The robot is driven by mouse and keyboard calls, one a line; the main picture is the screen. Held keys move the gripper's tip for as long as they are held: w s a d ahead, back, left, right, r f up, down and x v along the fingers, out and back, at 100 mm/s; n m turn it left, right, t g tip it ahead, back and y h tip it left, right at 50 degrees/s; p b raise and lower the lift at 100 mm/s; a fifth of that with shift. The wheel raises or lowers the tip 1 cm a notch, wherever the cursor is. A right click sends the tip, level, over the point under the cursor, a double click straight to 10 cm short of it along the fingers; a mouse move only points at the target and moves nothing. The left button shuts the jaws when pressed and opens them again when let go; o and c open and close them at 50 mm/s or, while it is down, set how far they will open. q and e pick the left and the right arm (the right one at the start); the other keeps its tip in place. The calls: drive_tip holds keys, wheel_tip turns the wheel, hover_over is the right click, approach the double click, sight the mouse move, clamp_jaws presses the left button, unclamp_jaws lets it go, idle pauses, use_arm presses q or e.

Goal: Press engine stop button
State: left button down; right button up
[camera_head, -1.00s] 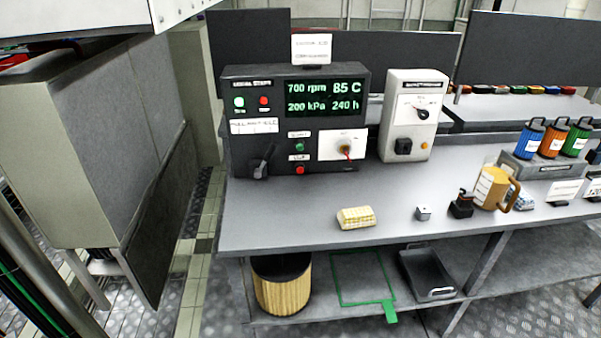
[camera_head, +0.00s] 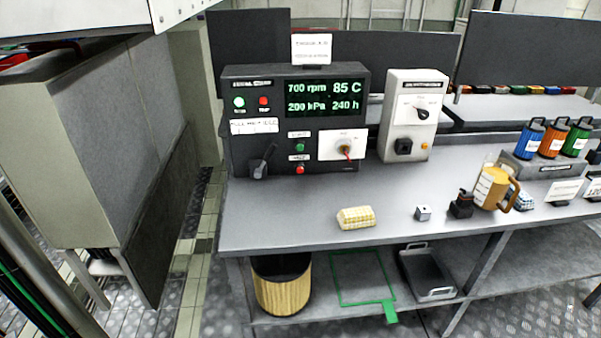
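The engine control panel (camera_head: 232,150) is a dark box standing on the left end of the bench. On its front, a red push button (camera_head: 300,169) sits below a green push button (camera_head: 300,147), each with a small white label above it. The label text is too blurred to read. The display (camera_head: 325,97) shows 700 rpm, 85 C, 200 kPa and 240 h. A green lamp (camera_head: 239,102) and a red lamp (camera_head: 264,102) are at the upper left. Neither of my grippers is in view, and nothing covers the buttons.
A lever (camera_head: 262,165) and a white plate with a knob (camera_head: 343,146) flank the buttons. A pale grey switch box (camera_head: 410,90) stands to the right. A yellowish block (camera_head: 356,217) lies on the bench (camera_head: 300,206) in front. The bench between is clear.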

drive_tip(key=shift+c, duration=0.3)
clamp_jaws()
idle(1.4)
